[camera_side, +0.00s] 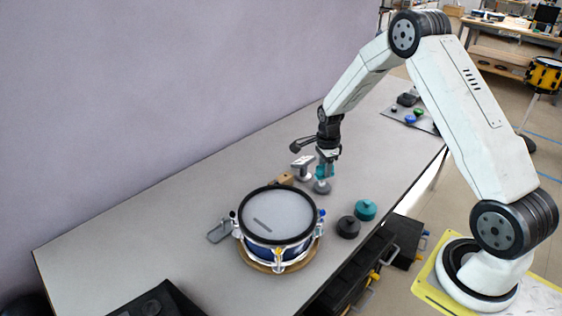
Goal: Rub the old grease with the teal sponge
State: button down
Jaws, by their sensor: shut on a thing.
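A teal round pad with a knob (365,210), the likely teal sponge, sits on the bench to the right of the drum, apart from my gripper. A dark grey streak (262,225), possibly the old grease, lies on the pale head of the drum (284,207).
A black round pad (347,227) sits beside the teal one. A silver bracket (302,166) and a wooden block (285,178) stand behind the drum. A grey flat piece (219,232) lies left of it. The bench (150,220) is clear at the left.

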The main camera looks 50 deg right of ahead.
jog(key=w+a+r+m, duration=0.3)
jog(key=w+a+m, duration=0.1)
jog(key=w+a, duration=0.3)
jog(key=w, duration=0.2)
jog(key=shift+w+r, duration=0.3)
jog(key=shift+r, duration=0.05)
jog(key=shift+f, duration=0.1)
jog(key=shift+f, duration=3.65)
jog(key=shift+w+a, duration=1.8)
jog(key=shift+w, duration=0.05)
jog(key=shift+s+d, duration=1.9)
notch_tip(320, 180, up, 8)
jog(key=shift+f, duration=0.25)
jog(key=shift+f, duration=0.2)
